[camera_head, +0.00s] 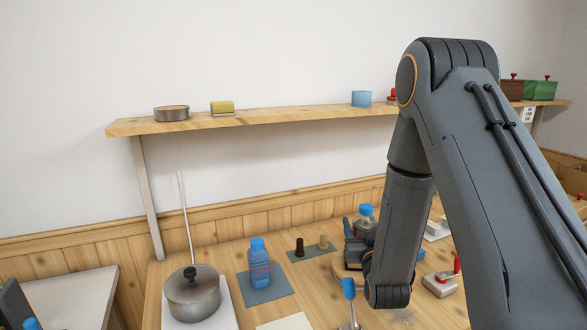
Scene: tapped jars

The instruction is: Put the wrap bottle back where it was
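A blue bottle with a blue cap and faint reddish marks (259,266) stands upright on a dark grey mat (270,293). A second bottle with a blue cap (366,211) shows at my gripper (356,243), its lower body mostly hidden by the gripper and arm. I cannot tell from this view which of the two is the wrap bottle. My gripper is low over the right part of the table, partly covered by my own arm. Its fingertips are not clear, so I cannot tell whether it is shut on the second bottle or just beside it.
A lidded pot (192,295) stands left on a white board. Dark and tan shakers (300,246) stand on another mat. A blue-handled tool (349,289) is just in front of my gripper, and a red-handled item (442,282) is to the right. A wall shelf (290,117) runs behind.

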